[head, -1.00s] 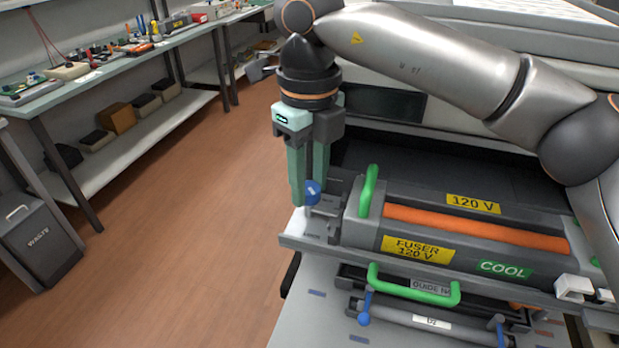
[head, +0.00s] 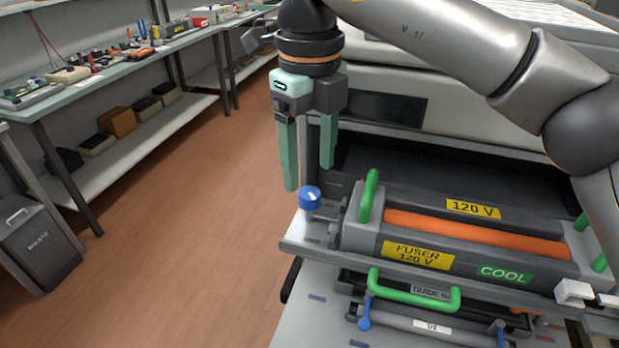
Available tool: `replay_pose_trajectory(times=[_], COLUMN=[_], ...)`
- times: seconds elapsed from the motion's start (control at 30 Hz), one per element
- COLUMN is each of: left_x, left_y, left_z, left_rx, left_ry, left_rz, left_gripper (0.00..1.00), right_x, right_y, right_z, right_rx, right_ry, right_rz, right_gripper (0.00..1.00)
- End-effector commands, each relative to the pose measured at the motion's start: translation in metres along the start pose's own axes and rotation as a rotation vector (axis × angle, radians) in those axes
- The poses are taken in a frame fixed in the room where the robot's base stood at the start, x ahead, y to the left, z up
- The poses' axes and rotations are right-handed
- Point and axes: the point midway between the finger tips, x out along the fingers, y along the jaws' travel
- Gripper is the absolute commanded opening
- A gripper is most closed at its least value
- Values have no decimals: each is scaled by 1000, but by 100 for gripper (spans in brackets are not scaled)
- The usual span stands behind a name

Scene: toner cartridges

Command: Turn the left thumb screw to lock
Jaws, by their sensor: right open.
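The left thumb screw (head: 309,198) is a blue round knob with a white mark on top. It stands at the left end of the fuser unit (head: 365,240), which has an orange roller, yellow 120 V labels and green handles. My right gripper (head: 309,179) points down just above and behind the knob. Its two green fingers are spread wide and hold nothing. The knob shows in full, clear of the fingers. My left gripper is not in view.
A green guide handle (head: 415,290) and blue levers (head: 365,315) lie below the fuser unit. The printer body (head: 460,110) rises behind. A workbench (head: 130,65) with tools and a waste bin (head: 40,245) stand left, with open floor between.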

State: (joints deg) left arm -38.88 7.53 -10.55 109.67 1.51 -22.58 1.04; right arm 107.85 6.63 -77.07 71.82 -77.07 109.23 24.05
Motion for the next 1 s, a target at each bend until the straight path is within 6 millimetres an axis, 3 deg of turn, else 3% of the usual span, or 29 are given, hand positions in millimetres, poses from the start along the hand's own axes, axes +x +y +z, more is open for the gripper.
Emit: replay_pose_trajectory(times=[0.2,0.4,1.0], left_x=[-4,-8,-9], left_y=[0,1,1], left_z=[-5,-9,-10], left_rx=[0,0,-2], left_ry=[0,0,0], left_rz=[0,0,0], left_gripper=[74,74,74], right_x=[-51,-77,-82], right_y=[1,1,1], right_z=[1,0,0], right_rx=[1,-1,-1], right_ry=[-3,-1,0], right_rz=[-1,-1,0], right_gripper=[69,69,69])
